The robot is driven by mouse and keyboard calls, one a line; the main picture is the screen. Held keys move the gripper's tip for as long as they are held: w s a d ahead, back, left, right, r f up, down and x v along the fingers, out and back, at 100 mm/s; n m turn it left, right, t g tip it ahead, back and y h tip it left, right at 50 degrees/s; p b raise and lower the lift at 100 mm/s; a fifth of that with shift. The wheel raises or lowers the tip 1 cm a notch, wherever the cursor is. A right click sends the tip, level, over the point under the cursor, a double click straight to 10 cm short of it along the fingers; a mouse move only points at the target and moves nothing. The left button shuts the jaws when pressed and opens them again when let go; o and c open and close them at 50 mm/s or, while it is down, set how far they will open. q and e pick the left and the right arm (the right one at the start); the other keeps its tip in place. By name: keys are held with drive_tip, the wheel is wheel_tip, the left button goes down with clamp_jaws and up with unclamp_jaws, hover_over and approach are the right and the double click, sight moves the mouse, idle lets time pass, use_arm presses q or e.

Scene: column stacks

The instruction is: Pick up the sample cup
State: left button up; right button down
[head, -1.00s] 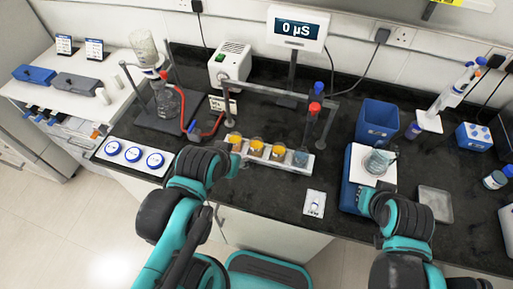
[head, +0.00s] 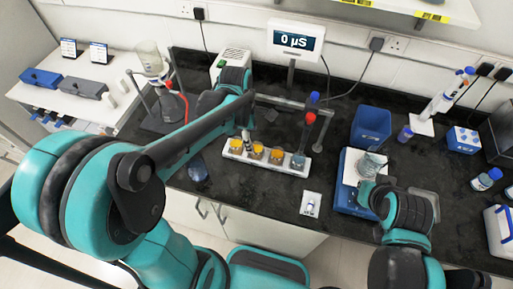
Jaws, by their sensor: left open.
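A row of small cups stands in a white rack in the middle of the counter. Several hold amber contents, such as the amber cup (head: 257,152), and the bluish cup (head: 298,161) is at the right end. A clear cup (head: 373,164) sits on the balance; I cannot tell which cup is the sample cup. My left gripper (head: 246,138) is open, pointing down at the left part of the rack, close to the amber cups. My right gripper (head: 366,188) is beside the balance, just in front of the clear cup; its jaws are too unclear to read.
A stand with a crossbar (head: 292,103) and red- and blue-topped columns rises behind the rack. A blue bin (head: 370,127) stands behind the balance (head: 345,192). A small white switch plate (head: 311,204) lies in front. A dark bluish round object (head: 197,171) is near the front edge.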

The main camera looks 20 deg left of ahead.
sight(256, 148)
use_arm(q)
drive_tip(key=f, duration=0.3)
drive_tip(key=w+d+f+n+b, duration=0.1)
drive_tip(key=f, duration=0.1)
drive_tip(key=f+n+b, duration=0.1)
drive_tip(key=f, duration=0.2)
drive_tip(key=shift+w+d+f+g, duration=0.2)
drive_tip(key=shift+f+g, duration=0.1)
drive_tip(key=shift+f, duration=0.05)
drive_tip(key=shift+c, duration=0.3)
drive_tip(key=c, duration=1.2)
